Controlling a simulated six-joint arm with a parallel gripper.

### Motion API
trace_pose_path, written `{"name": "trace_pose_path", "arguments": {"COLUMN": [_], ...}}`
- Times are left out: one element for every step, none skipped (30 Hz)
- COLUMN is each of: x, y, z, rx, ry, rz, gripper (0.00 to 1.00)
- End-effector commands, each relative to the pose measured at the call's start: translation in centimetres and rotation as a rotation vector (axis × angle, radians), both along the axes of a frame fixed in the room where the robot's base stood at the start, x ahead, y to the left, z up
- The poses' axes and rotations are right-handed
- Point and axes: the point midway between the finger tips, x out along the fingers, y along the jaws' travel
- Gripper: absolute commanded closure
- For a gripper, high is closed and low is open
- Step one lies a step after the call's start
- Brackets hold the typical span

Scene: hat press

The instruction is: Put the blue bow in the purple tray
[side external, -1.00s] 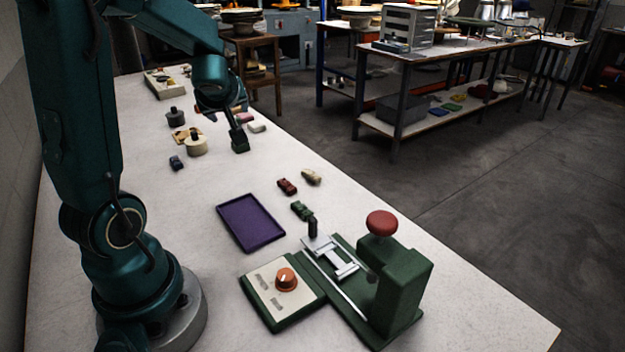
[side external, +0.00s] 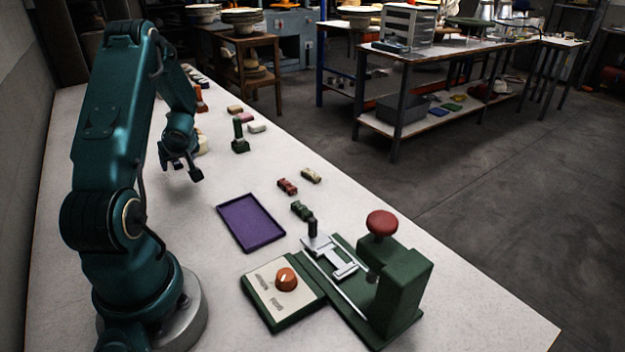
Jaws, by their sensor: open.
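The purple tray (side external: 250,222) lies flat and empty near the middle of the table. My gripper (side external: 180,171) is open, pointing down over the table to the left of and beyond the tray. I cannot make out the blue bow now. The spot where it lay a second ago is covered by my gripper, and nothing shows between the fingers that I can tell.
Red (side external: 287,186), cream (side external: 311,175) and green (side external: 302,210) bows lie right of the tray. A green press (side external: 400,285) and knob box (side external: 268,305) stand in front. A green upright piece (side external: 239,138) stands beyond the gripper. Table left of the tray is clear.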

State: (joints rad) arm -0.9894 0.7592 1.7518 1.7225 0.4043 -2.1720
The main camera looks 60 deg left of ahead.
Motion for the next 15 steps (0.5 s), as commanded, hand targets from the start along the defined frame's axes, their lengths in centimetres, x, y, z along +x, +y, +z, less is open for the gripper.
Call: {"name": "trace_pose_path", "arguments": {"x": [-0.03,-0.01,-0.01,-0.01,-0.01,0.00,0.00,0.00,0.00,0.00,0.00,0.00,0.00,0.00,0.00], "y": [0.23,0.34,0.44,0.49,0.53,0.56,0.57,0.57,0.57,0.57,0.56,0.56,0.57,0.56,0.56], "z": [-0.29,-0.38,-0.50,-0.55,-0.59,-0.60,-0.61,-0.60,-0.59,-0.59,-0.59,-0.59,-0.58,-0.57,-0.57], "rx": [-0.001,-0.001,-0.001,-0.001,0.000,0.000,0.000,0.000,0.000,0.000,0.000,0.000,0.000,0.000,0.000], "ry": [0.000,-0.001,0.000,0.000,0.000,0.000,0.000,0.000,0.000,0.000,0.001,0.000,0.001,0.001,0.001], "rz": [0.001,0.001,0.000,0.000,0.000,0.000,0.000,0.000,0.000,0.000,-0.001,0.000,-0.001,-0.001,-0.001], "gripper": [0.31,0.31,0.31,0.31,0.31,0.31,0.31,0.31,0.31,0.31,0.31,0.31,0.43,0.54,0.70]}}
